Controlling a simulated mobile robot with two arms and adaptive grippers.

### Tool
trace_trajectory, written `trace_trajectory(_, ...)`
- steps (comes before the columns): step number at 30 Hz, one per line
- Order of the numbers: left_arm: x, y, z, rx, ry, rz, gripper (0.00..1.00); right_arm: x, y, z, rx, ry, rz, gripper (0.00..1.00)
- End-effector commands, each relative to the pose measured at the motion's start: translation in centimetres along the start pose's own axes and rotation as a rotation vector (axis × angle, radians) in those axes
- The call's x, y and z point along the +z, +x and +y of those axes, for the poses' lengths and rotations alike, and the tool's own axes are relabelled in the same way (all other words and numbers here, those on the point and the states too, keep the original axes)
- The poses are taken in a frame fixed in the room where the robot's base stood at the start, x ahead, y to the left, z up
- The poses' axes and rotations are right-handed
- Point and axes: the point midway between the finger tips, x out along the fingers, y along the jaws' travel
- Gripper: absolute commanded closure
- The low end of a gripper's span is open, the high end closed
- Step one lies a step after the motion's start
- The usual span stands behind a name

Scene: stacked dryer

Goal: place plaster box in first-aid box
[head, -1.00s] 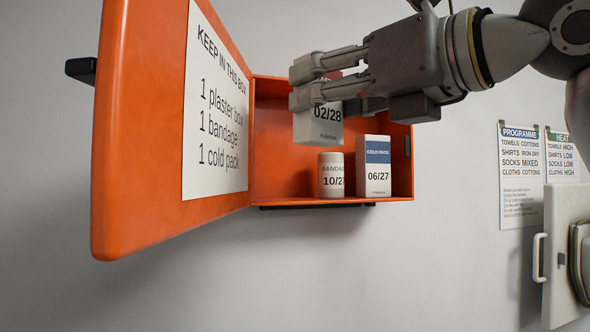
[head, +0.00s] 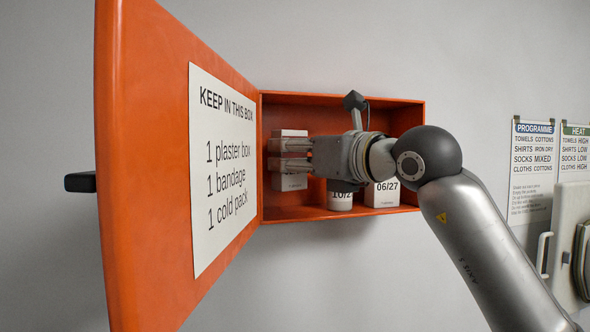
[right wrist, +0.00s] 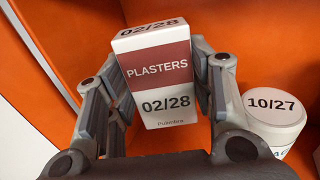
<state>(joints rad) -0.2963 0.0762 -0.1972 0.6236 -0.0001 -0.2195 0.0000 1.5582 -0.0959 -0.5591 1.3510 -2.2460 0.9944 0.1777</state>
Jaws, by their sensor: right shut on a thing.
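The orange first-aid box (head: 345,98) hangs on the wall with its door open to the left. My right gripper (head: 276,154) reaches inside its left part and is shut on the plaster box (head: 290,183), a white box with a dark red band. In the right wrist view the plaster box (right wrist: 160,70) stands between the two fingers, its "02/28" label facing the camera. In the head view its lower edge appears a little above the box floor. The fingers hide its middle. My left gripper is not in view.
Inside, to the right of the plaster box, stand the white bandage (head: 340,201), partly hidden by my gripper, and the cold pack (head: 384,194). The bandage also shows in the right wrist view (right wrist: 273,118). The open door (head: 150,120) carries a contents list.

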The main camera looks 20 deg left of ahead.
Motion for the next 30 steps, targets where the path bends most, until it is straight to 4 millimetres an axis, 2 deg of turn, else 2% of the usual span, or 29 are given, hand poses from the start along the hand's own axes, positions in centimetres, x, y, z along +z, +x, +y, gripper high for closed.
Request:
trace_trajectory(8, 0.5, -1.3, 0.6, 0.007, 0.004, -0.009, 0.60, -2.8, 0.0, 0.0, 0.000, 0.003, 0.001, 0.78)
trace_trajectory(12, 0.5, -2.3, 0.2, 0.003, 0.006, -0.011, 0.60, -3.3, 0.3, -0.1, 0.001, 0.002, 0.000, 0.78)
trace_trajectory(25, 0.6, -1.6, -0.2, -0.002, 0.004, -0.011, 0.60, -4.1, 0.3, -0.1, 0.000, 0.000, -0.001, 0.78)
trace_trajectory(26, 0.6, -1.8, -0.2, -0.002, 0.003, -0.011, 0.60, -4.0, 0.3, -0.1, 0.001, 0.000, 0.000, 0.47)
trace_trajectory(27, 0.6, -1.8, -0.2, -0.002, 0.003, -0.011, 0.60, -3.9, 0.3, -0.1, 0.000, 0.000, 0.000, 0.42)
trace_trajectory(30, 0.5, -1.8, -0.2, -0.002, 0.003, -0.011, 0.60, -3.9, 0.3, -0.1, 0.000, 0.000, 0.000, 0.42)
